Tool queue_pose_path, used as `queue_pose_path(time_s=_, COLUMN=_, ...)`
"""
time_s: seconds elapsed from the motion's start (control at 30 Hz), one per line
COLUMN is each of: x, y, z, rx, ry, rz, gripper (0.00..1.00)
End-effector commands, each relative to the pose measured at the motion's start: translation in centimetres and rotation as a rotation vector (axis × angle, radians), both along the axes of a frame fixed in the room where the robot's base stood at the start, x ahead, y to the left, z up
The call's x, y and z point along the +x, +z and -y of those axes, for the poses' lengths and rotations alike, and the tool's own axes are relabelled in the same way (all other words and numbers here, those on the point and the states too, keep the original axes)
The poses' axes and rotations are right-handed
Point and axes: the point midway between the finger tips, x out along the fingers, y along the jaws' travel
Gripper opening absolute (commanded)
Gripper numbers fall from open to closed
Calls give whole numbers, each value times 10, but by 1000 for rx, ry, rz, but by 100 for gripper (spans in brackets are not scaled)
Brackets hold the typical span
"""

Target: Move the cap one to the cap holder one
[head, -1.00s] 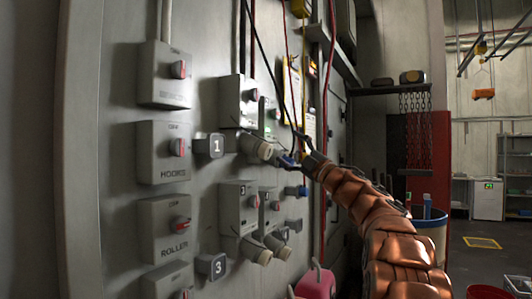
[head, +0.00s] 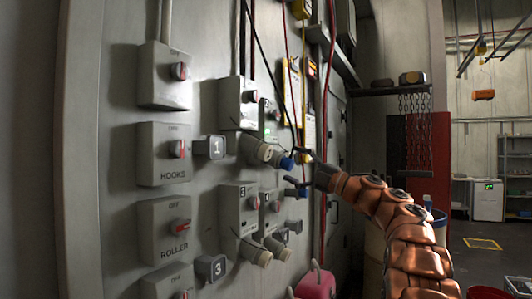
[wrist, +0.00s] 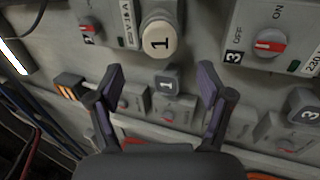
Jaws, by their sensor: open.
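Cap one, a round cream cap marked 1, sits on a grey socket on the wall panel. It shows at the top centre of the wrist view (wrist: 160,40) and left of my gripper in the head view (head: 262,152). Cap holder one looks to be the dark grey block marked 1 (wrist: 167,82), just below the cap in the wrist view and to its left in the head view (head: 210,147). My gripper (head: 296,167) is open and empty, apart from the cap. In the wrist view its fingers (wrist: 160,88) frame the holder, which lies beyond them.
A block marked 3 (head: 211,267) and further cream-capped sockets (head: 257,252) sit lower on the panel. Switch boxes (head: 163,152) jut out at left. A blue connector (head: 287,163) is close to my fingers. Red and black cables (head: 328,90) hang nearby.

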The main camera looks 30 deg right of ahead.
Motion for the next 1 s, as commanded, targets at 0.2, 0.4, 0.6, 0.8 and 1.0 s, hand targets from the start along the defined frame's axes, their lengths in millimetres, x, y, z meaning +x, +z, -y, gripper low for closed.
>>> queue_pose_path(time_s=0.2, x=16, y=9, z=-11, rx=0, ry=1, rz=0, gripper=79)
queue_pose_path(time_s=0.4, x=35, y=17, z=-23, rx=-2, ry=4, rz=0, gripper=79)
queue_pose_path(time_s=0.6, x=54, y=26, z=-33, rx=1, ry=0, rz=0, gripper=79)
queue_pose_path(time_s=0.8, x=66, y=29, z=-40, rx=1, ry=-1, rz=-1, gripper=79)
queue_pose_path(time_s=1.0, x=68, y=28, z=-41, rx=1, ry=-1, rz=-1, gripper=79)
